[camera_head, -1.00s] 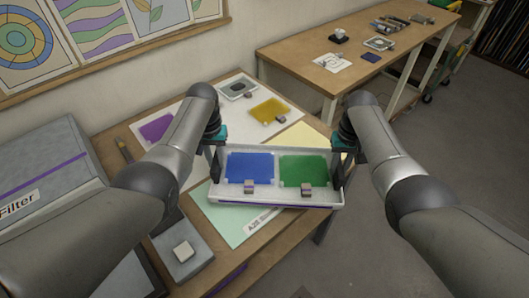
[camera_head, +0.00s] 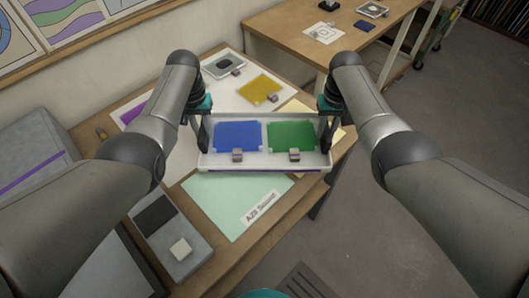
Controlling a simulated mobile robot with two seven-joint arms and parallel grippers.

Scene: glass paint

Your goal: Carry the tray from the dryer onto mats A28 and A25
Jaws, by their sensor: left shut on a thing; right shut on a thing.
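A shallow white tray (camera_head: 266,163) holds a blue panel (camera_head: 238,134) and a green panel (camera_head: 291,134), each with a small block at its front edge. My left gripper (camera_head: 201,136) is shut on the tray's left end and my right gripper (camera_head: 326,132) is shut on its right end. The tray looks about level; its height over the table is hard to tell. A pale green mat (camera_head: 222,195) lies in front, partly covered by the tray; its label starts with A2, last character unclear. A cream mat (camera_head: 338,133) is mostly hidden behind the tray and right gripper.
A purple panel is partly hidden by my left arm. A grey device (camera_head: 173,235) stands front left. Another wooden table (camera_head: 290,27) stands at the back right; grey floor lies between.

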